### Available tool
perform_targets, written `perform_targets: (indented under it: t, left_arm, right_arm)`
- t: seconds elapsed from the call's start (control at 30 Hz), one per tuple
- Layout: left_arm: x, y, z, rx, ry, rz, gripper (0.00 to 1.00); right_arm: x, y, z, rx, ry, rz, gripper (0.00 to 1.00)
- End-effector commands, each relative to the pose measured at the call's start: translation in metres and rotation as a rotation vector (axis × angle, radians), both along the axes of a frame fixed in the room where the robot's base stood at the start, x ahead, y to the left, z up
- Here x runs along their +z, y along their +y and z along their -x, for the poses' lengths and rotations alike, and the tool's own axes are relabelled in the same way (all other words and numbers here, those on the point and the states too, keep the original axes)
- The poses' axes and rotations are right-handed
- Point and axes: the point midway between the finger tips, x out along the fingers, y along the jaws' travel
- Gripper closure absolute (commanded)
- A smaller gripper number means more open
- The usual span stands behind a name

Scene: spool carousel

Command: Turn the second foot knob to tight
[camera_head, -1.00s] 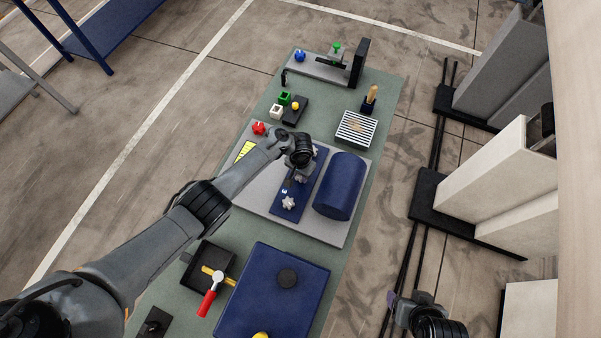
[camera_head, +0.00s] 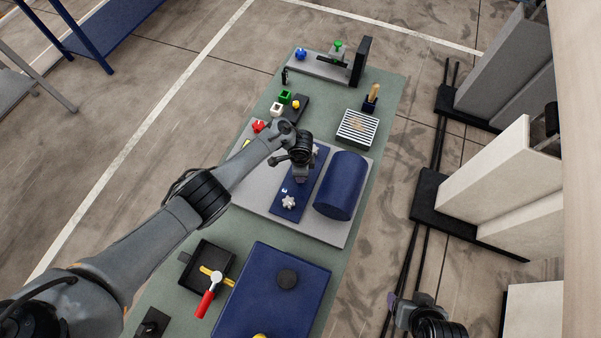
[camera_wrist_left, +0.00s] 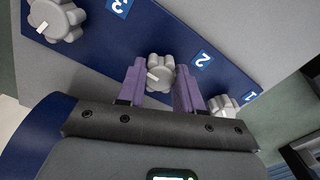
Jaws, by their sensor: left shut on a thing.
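A blue plate (camera_wrist_left: 215,75) carries a row of grey lobed knobs with labels 1, 2 and 3. The second foot knob (camera_wrist_left: 160,72), beside label 2, is between the purple fingers of my left gripper (camera_wrist_left: 160,84), which is shut on it. Its white pointer mark faces left and slightly down in the left wrist view. In the head view my left gripper (camera_head: 301,178) hides the second knob. My right gripper (camera_head: 412,302) hangs at the lower right, away from the plate; its jaws are unclear.
A blue cylinder (camera_head: 341,186) lies right of the plate on the grey base (camera_head: 250,198). A blue box (camera_head: 265,300) and a black tray with a red-handled tool (camera_head: 208,300) are nearer. Small coloured blocks, a striped grille (camera_head: 357,127) and a clamp fixture stand farther back.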

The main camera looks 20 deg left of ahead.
Motion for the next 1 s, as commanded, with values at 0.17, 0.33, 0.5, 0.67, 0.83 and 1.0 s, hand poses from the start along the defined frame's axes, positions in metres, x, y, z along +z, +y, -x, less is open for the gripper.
perform_targets:
  t: [0.17, 0.33, 0.5, 0.67, 0.83, 1.0]
  left_arm:
    - [-0.002, 0.001, -0.001, -0.155, 0.0, -0.002, 0.95]
    - [-0.001, 0.001, -0.001, -0.275, -0.002, -0.002, 0.95]
    - [-0.001, 0.001, -0.001, -0.363, 0.0, -0.002, 0.95]
    - [-0.001, 0.001, -0.001, -0.412, 0.0, -0.001, 0.95]
    - [-0.001, 0.001, -0.001, -0.435, 0.0, 0.0, 0.95]
    - [0.0, 0.001, -0.001, -0.439, 0.0, 0.0, 0.95]
  right_arm:
    - [-0.008, 0.0, 0.0, 0.002, 0.0, 0.002, 0.31]
    - [-0.013, -0.001, 0.0, 0.002, 0.001, 0.003, 0.31]
    - [-0.016, -0.001, 0.0, 0.001, 0.001, 0.003, 0.31]
    - [-0.018, -0.001, 0.0, 0.001, 0.001, 0.003, 0.31]
    - [-0.019, -0.001, 0.0, 0.001, 0.001, 0.003, 0.31]
    - [-0.019, 0.0, 0.0, 0.001, 0.001, 0.003, 0.31]
